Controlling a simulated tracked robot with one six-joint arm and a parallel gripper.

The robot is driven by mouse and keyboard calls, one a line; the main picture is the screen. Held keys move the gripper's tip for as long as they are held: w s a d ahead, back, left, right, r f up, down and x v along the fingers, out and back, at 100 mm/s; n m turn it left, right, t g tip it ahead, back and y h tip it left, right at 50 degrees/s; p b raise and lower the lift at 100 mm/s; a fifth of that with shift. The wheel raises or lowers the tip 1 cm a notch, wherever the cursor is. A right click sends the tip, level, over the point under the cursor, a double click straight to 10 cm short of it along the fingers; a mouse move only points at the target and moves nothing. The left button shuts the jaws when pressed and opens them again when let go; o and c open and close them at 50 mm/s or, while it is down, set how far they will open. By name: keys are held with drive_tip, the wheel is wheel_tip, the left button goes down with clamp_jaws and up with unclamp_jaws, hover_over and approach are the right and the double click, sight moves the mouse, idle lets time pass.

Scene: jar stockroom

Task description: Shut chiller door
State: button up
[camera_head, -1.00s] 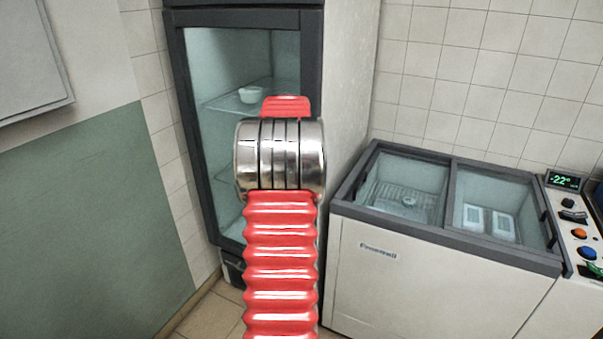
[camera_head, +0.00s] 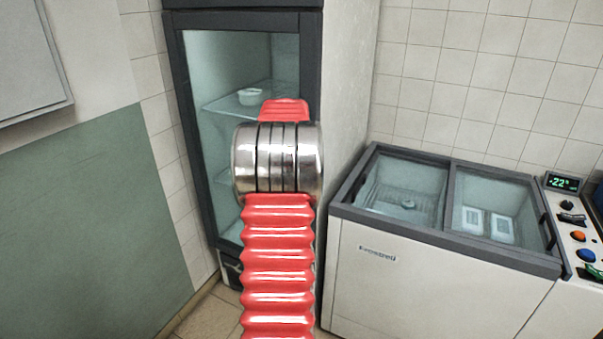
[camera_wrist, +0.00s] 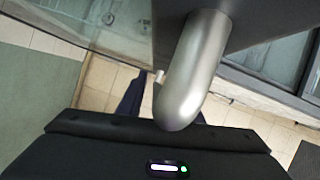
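The chiller (camera_head: 312,60) is a tall dark-framed cabinet with a glass front at the centre left of the head view. Its dark-edged glass door (camera_head: 196,140) shows there, partly behind my arm; how far it stands open is hard to tell in that view. In the wrist view a rounded silver handle (camera_wrist: 195,70) juts towards me from a dark panel, with tiled floor showing below. My gripper (camera_wrist: 162,126) is at the handle's lower end, with dark finger parts partly hidden behind it. Whether it touches or grips the handle I cannot tell.
A white bowl (camera_head: 250,97) sits on a chiller shelf. A chest freezer (camera_head: 400,275) with a glass top stands to the right, with a control panel (camera_head: 580,235) beside it. A green and white wall (camera_head: 80,220) is close on the left. Little floor (camera_head: 205,318) shows.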

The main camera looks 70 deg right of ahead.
drive_tip(key=v, duration=1.3)
drive_tip(key=shift+a+r, duration=0.15)
drive_tip(key=shift+r, duration=0.2)
drive_tip(key=shift+w, duration=0.1)
